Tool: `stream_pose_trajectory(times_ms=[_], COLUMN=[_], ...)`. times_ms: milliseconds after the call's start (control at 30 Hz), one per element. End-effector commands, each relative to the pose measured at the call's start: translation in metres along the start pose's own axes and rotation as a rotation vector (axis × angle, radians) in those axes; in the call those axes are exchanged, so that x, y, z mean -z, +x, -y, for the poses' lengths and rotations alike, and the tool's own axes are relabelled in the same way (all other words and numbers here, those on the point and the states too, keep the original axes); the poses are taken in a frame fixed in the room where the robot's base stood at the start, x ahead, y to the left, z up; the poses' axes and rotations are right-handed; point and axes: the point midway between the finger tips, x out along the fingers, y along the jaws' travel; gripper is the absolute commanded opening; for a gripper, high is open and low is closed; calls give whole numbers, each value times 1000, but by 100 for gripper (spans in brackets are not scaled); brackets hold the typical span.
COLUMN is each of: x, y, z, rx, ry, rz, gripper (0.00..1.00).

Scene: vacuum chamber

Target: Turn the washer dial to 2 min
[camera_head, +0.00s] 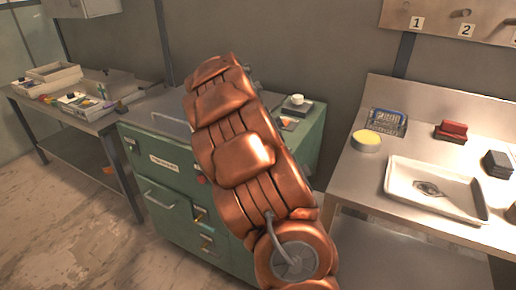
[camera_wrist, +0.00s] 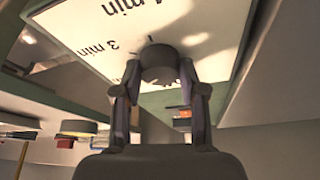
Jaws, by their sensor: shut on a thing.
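The dark round washer dial (camera_wrist: 158,62) stands out from a white panel (camera_wrist: 85,25) in the wrist view. The panel carries printed labels: "3 min" is clear at left, and a cut-off label that looks like "4 min" is at the top. More lettering shows just behind the dial but is mostly covered. My gripper (camera_wrist: 160,88) is shut on the dial, one finger on each side. The dial's pointer cannot be made out. In the head view the green washer (camera_head: 165,200) stands in the middle; my copper arm hides the gripper and the dial.
A steel table at right holds a white tray (camera_head: 400,186), a yellow round tin (camera_head: 366,142), a blue box (camera_head: 388,121) and a red block (camera_head: 451,131). A bench (camera_head: 85,123) with trays stands at left. Floor is open at front left.

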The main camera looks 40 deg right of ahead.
Motion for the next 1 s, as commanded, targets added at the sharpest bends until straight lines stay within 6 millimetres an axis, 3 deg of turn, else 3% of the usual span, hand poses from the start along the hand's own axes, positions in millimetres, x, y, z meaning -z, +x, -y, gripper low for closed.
stream_pose_trajectory(times_ms=[367,400,600,1000], x=[0,0,0,0], y=[0,0,0,-4], z=[0,0,0,0], rx=[0,0,0,0], ry=[3,3,2,2], rz=[-1,-1,-1,-1], gripper=[7,45,65,67])
